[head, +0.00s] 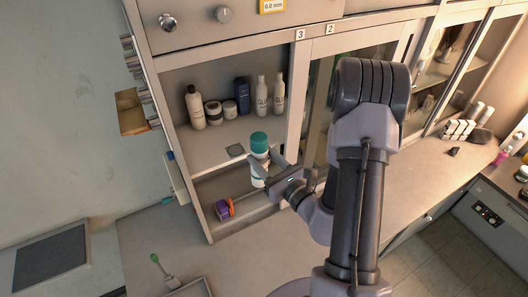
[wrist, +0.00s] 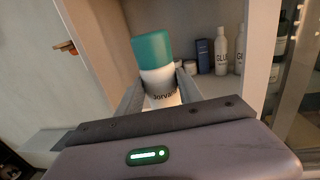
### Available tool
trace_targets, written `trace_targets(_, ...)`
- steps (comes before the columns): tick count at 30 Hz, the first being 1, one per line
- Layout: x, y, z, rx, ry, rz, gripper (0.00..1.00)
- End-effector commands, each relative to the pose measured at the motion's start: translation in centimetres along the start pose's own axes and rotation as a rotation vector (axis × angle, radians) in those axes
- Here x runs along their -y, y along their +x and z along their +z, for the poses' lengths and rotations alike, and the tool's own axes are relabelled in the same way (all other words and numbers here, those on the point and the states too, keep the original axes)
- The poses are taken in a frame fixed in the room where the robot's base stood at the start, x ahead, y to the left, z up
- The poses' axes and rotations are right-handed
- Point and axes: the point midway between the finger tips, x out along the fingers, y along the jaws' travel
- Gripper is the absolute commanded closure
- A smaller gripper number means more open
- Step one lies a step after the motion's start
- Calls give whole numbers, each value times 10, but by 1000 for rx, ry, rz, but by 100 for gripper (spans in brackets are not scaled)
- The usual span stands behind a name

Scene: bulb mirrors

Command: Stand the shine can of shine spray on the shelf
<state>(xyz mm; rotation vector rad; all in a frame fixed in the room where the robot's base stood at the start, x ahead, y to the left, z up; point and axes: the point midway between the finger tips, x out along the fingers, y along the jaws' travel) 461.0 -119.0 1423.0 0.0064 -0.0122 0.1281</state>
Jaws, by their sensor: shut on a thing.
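The can (head: 259,146) is white with a teal cap and stands roughly upright in my gripper (head: 268,171). In the wrist view the can (wrist: 155,72) sits between the two fingers of my gripper (wrist: 160,92), its dark lettering partly hidden at the bottom. The fingers are shut on its body. In the head view the can is in front of the open cabinet, near the front edge of the shelf (head: 208,150); I cannot tell whether it touches the shelf.
Several bottles and jars stand at the back of the shelf, among them a white bottle (head: 195,107), a dark blue box (head: 242,96) and a white bottle (head: 262,95). The shelf's front is clear. A purple item (head: 222,209) lies in the lower compartment. A glass door (head: 325,110) is at right.

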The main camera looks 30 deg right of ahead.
Motion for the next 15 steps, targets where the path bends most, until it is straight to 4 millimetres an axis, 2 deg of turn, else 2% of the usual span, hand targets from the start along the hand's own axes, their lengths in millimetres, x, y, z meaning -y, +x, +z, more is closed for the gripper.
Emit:
trace_targets(1,-1,0,6,-3,3,-8,100)
trace_targets(8,-2,-3,6,-16,-1,-59,100)
trace_targets(15,2,28,2,-13,-6,-58,100)
